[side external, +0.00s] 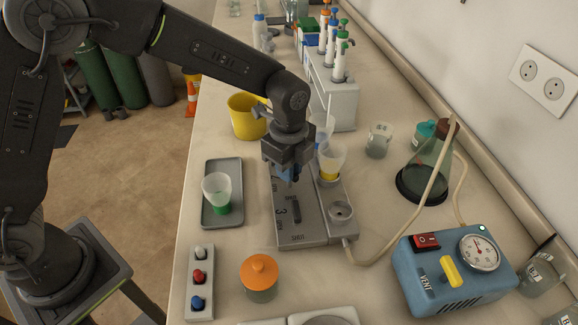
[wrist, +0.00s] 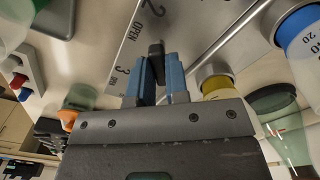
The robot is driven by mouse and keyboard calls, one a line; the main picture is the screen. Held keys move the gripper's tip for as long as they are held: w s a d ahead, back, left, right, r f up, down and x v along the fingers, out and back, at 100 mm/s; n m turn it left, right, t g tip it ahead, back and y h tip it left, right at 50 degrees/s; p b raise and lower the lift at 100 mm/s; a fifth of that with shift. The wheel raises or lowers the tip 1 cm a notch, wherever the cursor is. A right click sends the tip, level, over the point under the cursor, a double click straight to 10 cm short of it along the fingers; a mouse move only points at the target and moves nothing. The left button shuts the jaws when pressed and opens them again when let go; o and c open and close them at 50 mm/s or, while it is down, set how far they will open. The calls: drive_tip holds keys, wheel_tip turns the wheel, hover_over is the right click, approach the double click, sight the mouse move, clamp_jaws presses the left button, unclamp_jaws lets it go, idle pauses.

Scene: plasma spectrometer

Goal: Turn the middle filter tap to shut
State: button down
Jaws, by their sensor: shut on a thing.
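The grey metal filter manifold (side external: 300,232) lies on the bench, with numbers and "OPEN" lettering on its plate. My gripper (side external: 287,174) is over its middle part, with blue fingers pointing down. In the wrist view my fingers (wrist: 161,85) are shut around a small black tap handle (wrist: 156,50), apparently the middle tap, near the "2" and "OPEN" marks. In the side view my gripper hides this tap, so its exact angle is hard to tell. The front tap (side external: 297,212), near the "3", is free of my gripper.
A cup with yellow liquid (side external: 331,163) stands on the manifold, close to my gripper's right. An empty funnel seat (side external: 341,212) is in front of it. A grey tray (side external: 208,218) holds a cup with green. A hose (side external: 405,240) runs to a blue pump (side external: 455,275).

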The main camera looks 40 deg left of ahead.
drive_tip(key=m, duration=0.4)
drive_tip(key=shift+m, duration=2)
drive_tip(key=c, duration=1.1)
unclamp_jaws()
drive_tip(key=shift+r, duration=0.1)
wheel_tip(320, 180, up, 14)
drive_tip(key=shift+f, duration=0.15)
drive_tip(key=shift+r, duration=4)
